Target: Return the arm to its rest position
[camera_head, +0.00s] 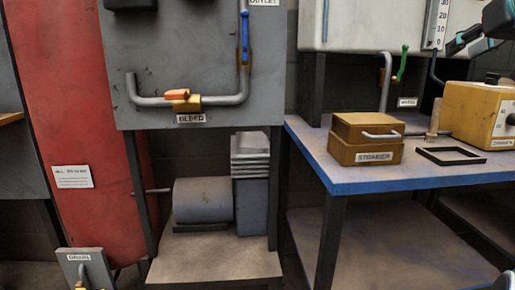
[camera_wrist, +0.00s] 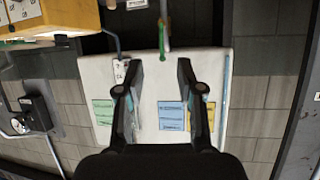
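My gripper (camera_head: 462,40) is at the upper right of the head view, raised above the blue-edged bench (camera_head: 355,183). In the wrist view my gripper (camera_wrist: 159,75) has its two dark fingers spread apart, with nothing between them. Behind the fingers is a pale panel (camera_wrist: 150,92) with green, blue and yellow cards. The rest of my arm is mostly outside the head view.
A yellow box labelled STRAINER (camera_head: 365,140), a black square frame (camera_head: 450,156) and a larger yellow box (camera_head: 478,112) stand on the bench. A green-handled tap (camera_head: 402,64) hangs above. A red tank (camera_head: 85,130) and grey cabinet (camera_head: 185,60) are left.

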